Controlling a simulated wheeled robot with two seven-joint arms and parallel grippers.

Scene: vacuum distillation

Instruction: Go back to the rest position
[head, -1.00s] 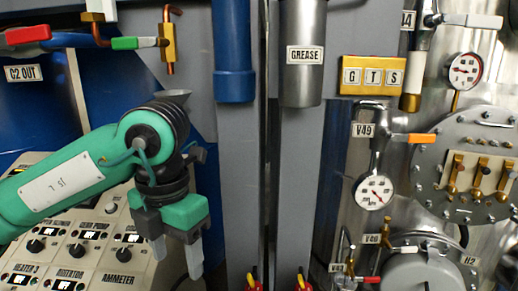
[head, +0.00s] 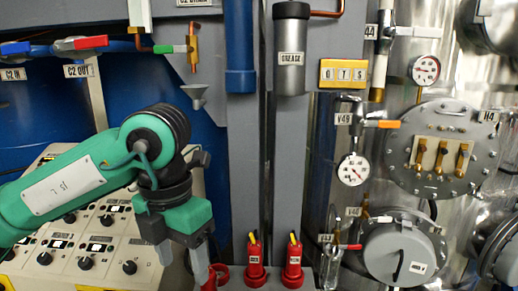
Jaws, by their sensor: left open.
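My left gripper (head: 182,256) is at the lower left in the head view, on a green and black arm that comes in from the left. Its two grey fingers point down and stand apart, with nothing seen between them. It hangs in front of the right side of a beige control panel (head: 92,248) with black knobs. A red object shows just behind the right finger. My right gripper is not in view.
A GREASE canister (head: 291,60) and a blue tube (head: 239,45) hang on grey posts. Two red bottles (head: 255,262) (head: 291,262) stand at the bottom centre. Gauges, valve V49 (head: 350,120) and a round bolted flange (head: 441,150) are on the steel vessel at right.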

